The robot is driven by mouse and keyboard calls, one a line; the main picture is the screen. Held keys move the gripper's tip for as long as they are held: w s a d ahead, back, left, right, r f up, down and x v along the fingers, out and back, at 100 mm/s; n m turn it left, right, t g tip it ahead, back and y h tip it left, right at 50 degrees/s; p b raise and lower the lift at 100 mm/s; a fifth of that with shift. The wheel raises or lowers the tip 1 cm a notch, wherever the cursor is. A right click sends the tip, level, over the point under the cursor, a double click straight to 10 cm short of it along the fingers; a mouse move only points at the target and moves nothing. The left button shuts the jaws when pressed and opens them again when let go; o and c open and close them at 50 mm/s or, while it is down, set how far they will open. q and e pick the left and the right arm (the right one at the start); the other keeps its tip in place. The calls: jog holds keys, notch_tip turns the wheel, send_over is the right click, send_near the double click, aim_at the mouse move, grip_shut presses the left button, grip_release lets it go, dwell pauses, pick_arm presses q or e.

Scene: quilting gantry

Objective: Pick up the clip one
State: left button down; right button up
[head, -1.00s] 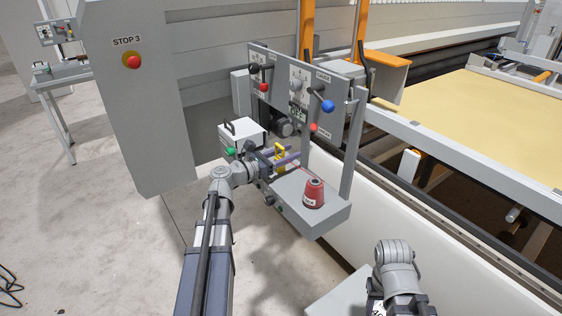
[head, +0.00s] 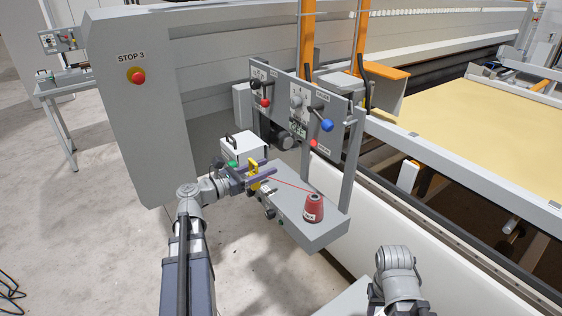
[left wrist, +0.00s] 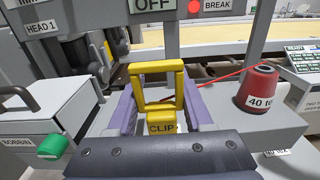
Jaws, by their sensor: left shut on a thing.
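The yellow clip (left wrist: 160,126), labelled CLIP, is an upright frame in the left wrist view, between the two purple fingers of my left gripper (left wrist: 158,108). In the head view the clip (head: 255,179) is small and partly covered by the fingers. My left gripper (head: 259,172) is shut on the clip, at the left end of the grey shelf. Whether the clip touches the shelf is hard to tell. My right arm shows at the bottom right of the head view, but its gripper does not show.
A red thread cone (head: 313,208) stands on the grey shelf (head: 318,234); a red thread runs from it towards the clip. A white bobbin box (head: 243,149) with a green knob stands behind my left gripper. A panel with levers (head: 296,110) rises behind the shelf. Open floor lies left.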

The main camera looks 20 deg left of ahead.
pick_arm(q)
jog(key=v, duration=0.8)
jog(key=shift+s+a, duration=0.2)
jog(key=shift+s, duration=0.15)
pick_arm(e)
jog(key=shift+r, duration=0.1)
